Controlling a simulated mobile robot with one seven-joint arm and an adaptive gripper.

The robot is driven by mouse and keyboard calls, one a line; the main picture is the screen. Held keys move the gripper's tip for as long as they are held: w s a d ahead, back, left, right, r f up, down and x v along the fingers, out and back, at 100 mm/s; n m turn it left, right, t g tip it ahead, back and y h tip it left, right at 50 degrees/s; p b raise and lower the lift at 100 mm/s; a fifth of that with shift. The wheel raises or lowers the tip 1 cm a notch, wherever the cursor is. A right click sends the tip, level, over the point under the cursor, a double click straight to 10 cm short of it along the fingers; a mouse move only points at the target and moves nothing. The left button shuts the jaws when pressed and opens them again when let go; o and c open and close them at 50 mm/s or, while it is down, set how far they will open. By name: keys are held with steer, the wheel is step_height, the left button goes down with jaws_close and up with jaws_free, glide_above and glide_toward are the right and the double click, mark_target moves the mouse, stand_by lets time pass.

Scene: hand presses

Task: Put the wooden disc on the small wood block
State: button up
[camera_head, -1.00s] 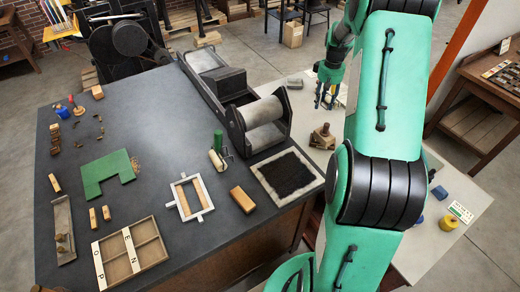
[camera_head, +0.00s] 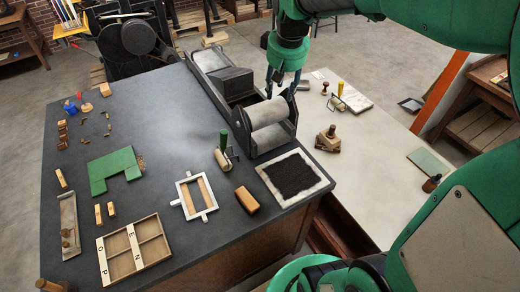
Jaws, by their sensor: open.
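No piece is clearly a wooden disc at this size. Candidate small wood blocks stand on the dark table (camera_head: 165,120): a pale block (camera_head: 105,90) at the far left corner, a small stack of wood pieces (camera_head: 63,130) at the left edge, and two small upright blocks (camera_head: 98,214) near the lettered tray. A larger brown block (camera_head: 247,201) lies near the front edge. I cannot tell which is the task's block. My gripper (camera_head: 282,88) hangs fingers down in front of or above the roller press, at the table's far right. Its fingers are apart, with nothing seen between them.
The roller press (camera_head: 267,125) stands along the table's right side. A hand roller (camera_head: 222,152), a white frame (camera_head: 192,196), a black pad (camera_head: 290,176) and a lettered tray (camera_head: 132,252) lie around it. A wooden-handled stamp (camera_head: 328,138) sits on the pale table (camera_head: 375,150).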

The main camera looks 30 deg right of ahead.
steer(key=s+a+r+t+y, duration=0.1)
steer(key=s+a+r+t, duration=0.1)
steer(key=s+a, duration=1.6)
steer(key=s, duration=0.2)
steer(key=shift+s+n+t, duration=0.3)
steer(key=shift+n, duration=0.1)
step_height(320, 180, down, 3)
steer(key=b, duration=0.2)
steer(key=shift+r+b, duration=0.1)
steer(key=shift+b, duration=0.25)
